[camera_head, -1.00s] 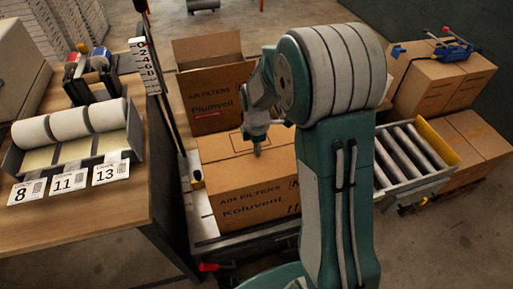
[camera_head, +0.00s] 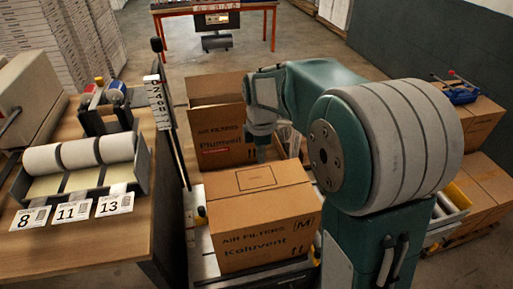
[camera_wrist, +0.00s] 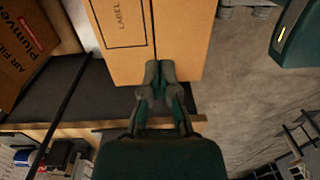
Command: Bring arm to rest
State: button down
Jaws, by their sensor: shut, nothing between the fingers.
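My arm is bent, with its large teal and grey joint at the right of the head view and the forearm reaching back to the left. My gripper (camera_head: 262,154) points down near the back edge of the closed Koluvent box (camera_head: 265,240). In the wrist view my gripper (camera_wrist: 160,70) is shut and empty, its fingertips together in front of the box's top (camera_wrist: 185,40). The size of the gap between fingertips and box is hard to tell. A printed label outline shows on the box top.
An open Plumvent box (camera_head: 220,138) stands behind the Koluvent box. A bench (camera_head: 80,240) with label rolls (camera_head: 80,153) is at left, beside a height-marked post (camera_head: 160,102). More boxes (camera_head: 485,120) are stacked at right. An orange-legged table (camera_head: 160,40) stands far back.

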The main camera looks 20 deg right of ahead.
jog(key=s+d+r+m+t, duration=0.1)
jog(key=s+r+m+t, duration=0.2)
jog(key=s+m, duration=0.6)
jog(key=s+r+m+t, duration=0.3)
jog(key=s+r+m, duration=0.2)
jog(key=s+m, duration=0.4)
jog(key=s, duration=0.3)
jog(key=shift+s+d, duration=0.3)
jog(key=shift+d, duration=0.05)
jog(key=shift+d, duration=0.1)
